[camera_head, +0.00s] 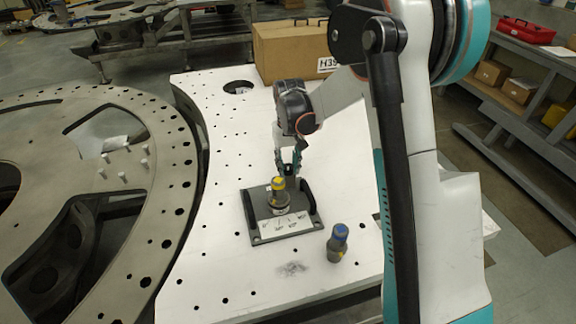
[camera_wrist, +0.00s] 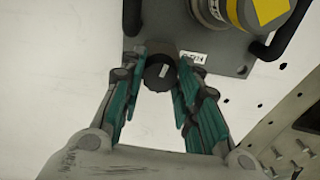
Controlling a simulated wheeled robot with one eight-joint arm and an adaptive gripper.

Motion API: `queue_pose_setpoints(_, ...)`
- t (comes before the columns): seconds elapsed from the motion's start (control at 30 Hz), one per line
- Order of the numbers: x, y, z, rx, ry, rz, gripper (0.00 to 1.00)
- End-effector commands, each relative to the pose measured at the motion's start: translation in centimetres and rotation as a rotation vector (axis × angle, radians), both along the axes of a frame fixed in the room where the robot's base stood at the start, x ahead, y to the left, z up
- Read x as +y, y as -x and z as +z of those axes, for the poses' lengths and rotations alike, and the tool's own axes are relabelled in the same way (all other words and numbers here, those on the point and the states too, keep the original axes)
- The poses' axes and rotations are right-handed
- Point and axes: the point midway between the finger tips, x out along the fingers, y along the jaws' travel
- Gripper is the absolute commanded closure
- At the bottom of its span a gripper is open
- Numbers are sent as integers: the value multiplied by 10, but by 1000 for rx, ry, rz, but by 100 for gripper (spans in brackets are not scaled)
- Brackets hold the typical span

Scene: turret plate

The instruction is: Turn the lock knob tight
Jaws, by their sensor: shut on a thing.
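The lock knob (camera_wrist: 160,72) is a dark round knob with a pale mark on its face, at the edge of the dark fixture plate (camera_wrist: 228,62). My gripper (camera_wrist: 161,80) has its teal fingers closed on both sides of the knob in the wrist view. In the head view my gripper (camera_head: 289,168) points down at the far edge of the fixture plate (camera_head: 258,238). The knob cannot be made out there. A white label lies beside the knob in the wrist view. A yellow-topped cylinder (camera_head: 278,190) stands upright in the fixture.
A blue-topped cylinder (camera_head: 337,243) stands on the white perforated table (camera_head: 215,270) right of the fixture. Black handles flank the fixture plate. A cardboard box (camera_head: 290,50) sits at the table's back. A large metal ring (camera_head: 165,215) lies left. The table's left front is clear.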

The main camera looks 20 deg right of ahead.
Motion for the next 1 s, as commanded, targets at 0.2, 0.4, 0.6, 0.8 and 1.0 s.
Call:
queue_pose_setpoints(0.2, 0, 0, -2, -2, 0, -200, 94)
queue_pose_setpoints(0.4, 0, 0, -1, -1, 0, -390, 94)
queue_pose_setpoints(0.6, 0, 0, -1, -1, 0, -580, 94)
queue_pose_setpoints(0.8, 0, 0, -1, -1, 0, -770, 94)
queue_pose_setpoints(1.0, 0, 0, -1, -1, 1, -957, 94)
